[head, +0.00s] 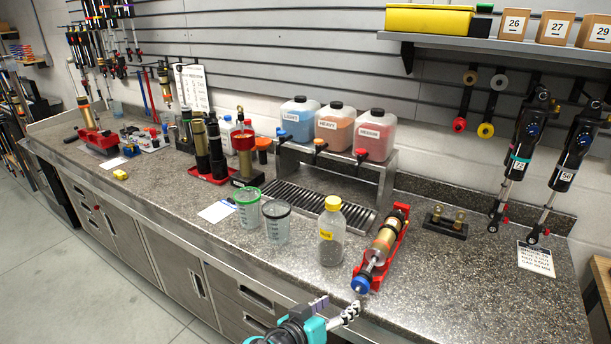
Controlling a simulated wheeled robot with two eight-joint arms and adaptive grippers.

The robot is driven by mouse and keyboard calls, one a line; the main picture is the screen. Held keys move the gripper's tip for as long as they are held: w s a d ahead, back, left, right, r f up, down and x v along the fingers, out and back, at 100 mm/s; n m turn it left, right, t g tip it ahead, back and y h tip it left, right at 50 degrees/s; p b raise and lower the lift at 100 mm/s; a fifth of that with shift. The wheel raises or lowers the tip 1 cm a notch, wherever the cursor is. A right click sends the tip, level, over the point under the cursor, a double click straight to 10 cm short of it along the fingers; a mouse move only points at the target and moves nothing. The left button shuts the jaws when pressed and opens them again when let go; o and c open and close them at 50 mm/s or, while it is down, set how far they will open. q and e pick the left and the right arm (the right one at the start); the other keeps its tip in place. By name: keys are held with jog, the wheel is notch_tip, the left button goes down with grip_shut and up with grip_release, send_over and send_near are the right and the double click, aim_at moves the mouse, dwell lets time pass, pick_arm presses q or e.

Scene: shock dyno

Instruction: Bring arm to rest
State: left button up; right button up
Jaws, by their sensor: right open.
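My right gripper (338,309) is at the bottom of the head view, just off the front edge of the bench (475,290). It is open, with nothing seen between its fingers. A shock absorber with a gold body (383,246) and a blue end lies in a red cradle (402,222) beyond it. The gripper appears apart from the shock, though its lower end comes near the gripper in the picture. My left gripper is not in view.
A yellow-capped bottle (331,248) and two measuring cups, one green (248,214) and one grey (277,229), stand left of the cradle. Three fluid jugs (334,126) sit on a metal stand behind. The bench's front right is clear.

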jog(key=s+d+f+n+g+y, duration=0.2)
jog(key=s+d+f+n+y, duration=0.1)
jog(key=s+d+y, duration=0.5)
jog(key=s+f+y, duration=0.1)
jog(key=s, duration=0.2)
jog(key=shift+d+n+g, duration=0.3)
jog(key=shift+g, duration=0.1)
jog(key=shift+f, duration=0.1)
